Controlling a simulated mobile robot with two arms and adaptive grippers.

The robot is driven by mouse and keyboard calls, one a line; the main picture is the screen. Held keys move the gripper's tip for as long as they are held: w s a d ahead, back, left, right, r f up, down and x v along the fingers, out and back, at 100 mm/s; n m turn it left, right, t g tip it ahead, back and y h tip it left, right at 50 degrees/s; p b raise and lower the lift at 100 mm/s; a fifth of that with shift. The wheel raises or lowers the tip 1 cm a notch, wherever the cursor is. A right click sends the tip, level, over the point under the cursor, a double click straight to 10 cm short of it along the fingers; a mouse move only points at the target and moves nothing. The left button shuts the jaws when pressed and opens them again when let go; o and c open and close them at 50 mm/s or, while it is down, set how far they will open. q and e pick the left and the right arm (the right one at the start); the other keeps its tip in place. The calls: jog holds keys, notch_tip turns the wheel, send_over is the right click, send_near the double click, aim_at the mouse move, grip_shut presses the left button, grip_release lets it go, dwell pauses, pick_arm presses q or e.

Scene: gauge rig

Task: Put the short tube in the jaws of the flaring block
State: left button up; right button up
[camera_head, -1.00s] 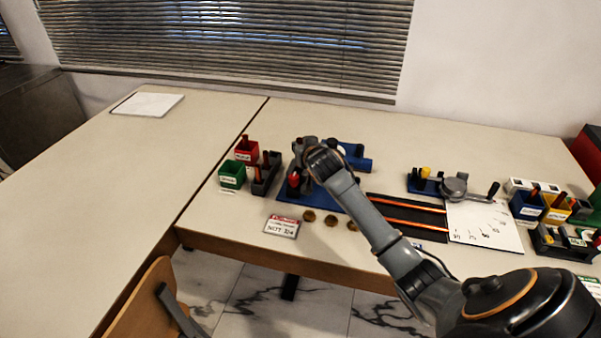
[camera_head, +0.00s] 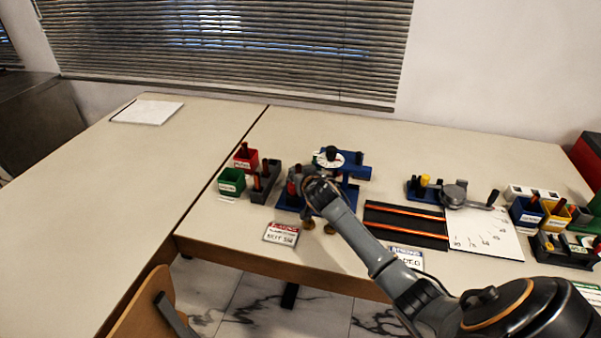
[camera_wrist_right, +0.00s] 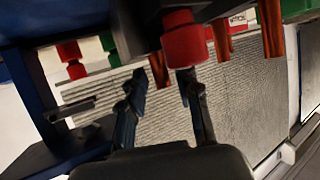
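The flaring block appears to be the blue-based fixture (camera_head: 285,203) with a red knob (camera_head: 292,188), left of centre on the table. My right gripper (camera_head: 306,184) is over it and hides much of it. In the right wrist view my gripper (camera_wrist_right: 162,80) has its two dark fingers apart. A copper tube end (camera_wrist_right: 158,68) shows between and beyond the fingertips; I cannot tell whether it touches them. The red knob (camera_wrist_right: 185,45) is just above the right finger. More copper tubes (camera_wrist_right: 222,40) show to its right. Which is the short tube is unclear. My left gripper is not in view.
A dark rack with tubes (camera_head: 263,185), a red bin (camera_head: 246,160) and a green bin (camera_head: 231,182) stand left of the fixture. A dial fixture (camera_head: 331,159) is behind. A black tray (camera_head: 425,241) holds long copper tubes at right. The left table is mostly clear.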

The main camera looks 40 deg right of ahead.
jog(key=shift+r, duration=0.15)
jog(key=v, duration=1.2)
dwell(0.4)
